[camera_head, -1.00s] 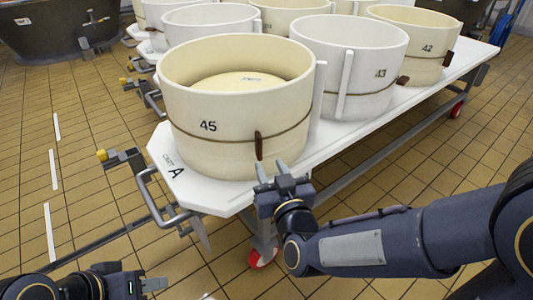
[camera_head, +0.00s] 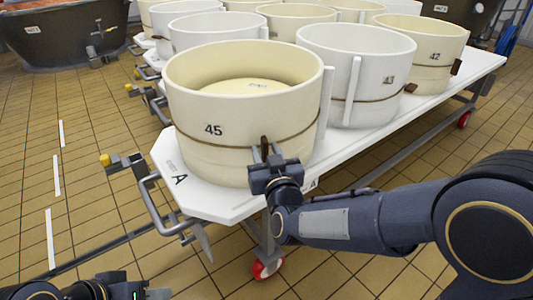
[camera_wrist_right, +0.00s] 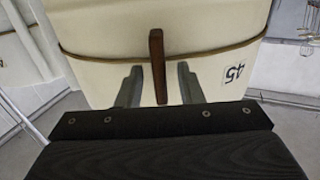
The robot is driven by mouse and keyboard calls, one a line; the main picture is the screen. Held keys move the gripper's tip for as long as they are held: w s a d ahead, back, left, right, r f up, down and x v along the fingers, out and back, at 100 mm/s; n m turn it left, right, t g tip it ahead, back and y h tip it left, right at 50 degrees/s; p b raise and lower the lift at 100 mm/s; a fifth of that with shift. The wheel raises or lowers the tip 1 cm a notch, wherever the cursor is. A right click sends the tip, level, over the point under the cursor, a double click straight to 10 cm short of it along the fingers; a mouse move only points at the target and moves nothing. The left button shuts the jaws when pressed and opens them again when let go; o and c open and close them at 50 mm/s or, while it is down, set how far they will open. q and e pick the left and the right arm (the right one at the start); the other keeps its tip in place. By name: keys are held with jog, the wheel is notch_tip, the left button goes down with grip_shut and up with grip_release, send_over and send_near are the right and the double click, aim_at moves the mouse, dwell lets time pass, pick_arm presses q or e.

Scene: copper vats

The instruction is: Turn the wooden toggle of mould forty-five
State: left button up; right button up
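Mould forty-five (camera_head: 205,160) is a cream round tub with a brown cord around it, standing at the near end of the white cart top. Its brown wooden toggle (camera_wrist_right: 157,65) is upright on the cord in the right wrist view. My right gripper (camera_head: 266,152) is at the mould's front, over the lower part of the toggle in the head view. In the wrist view its two fingers (camera_wrist_right: 159,88) stand open on either side of the toggle, with a gap on each side. My left gripper (camera_head: 148,290) is low at the bottom left edge, far from the mould, partly cut off.
Mould 43 (camera_head: 370,110) and mould 42 (camera_head: 425,80) stand behind on the cart (camera_head: 215,205). A metal push handle (camera_head: 150,190) sticks out at the cart's near left. A dark vat (camera_head: 65,35) is at the back left. The tiled floor at left is open.

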grip_shut()
jog(key=shift+n, duration=0.3)
jog(key=n+p, duration=0.2)
jog(key=shift+a+r+n, duration=0.1)
jog(key=shift+n, duration=0.2)
jog(key=n+p, duration=0.1)
jog(key=n, duration=0.2)
jog(key=shift+s+a+n+p, duration=0.1)
jog(key=shift+n+p, duration=0.2)
jog(key=shift+p, duration=0.1)
jog(key=n+p, duration=0.1)
jog(key=n, duration=0.3)
jog(key=n+p, duration=0.1)
jog(key=n, duration=0.1)
jog(key=shift+a+f+p, duration=0.2)
jog(key=shift+f+p, duration=0.05)
jog(key=shift+p, duration=0.1)
jog(key=shift+f+n+p, duration=0.15)
jog(key=shift+n+p, duration=0.3)
jog(key=shift+n, duration=0.85)
jog(key=shift+f+n+p, duration=0.1)
jog(key=shift+n+p, duration=0.3)
jog(key=shift+n, duration=0.9)
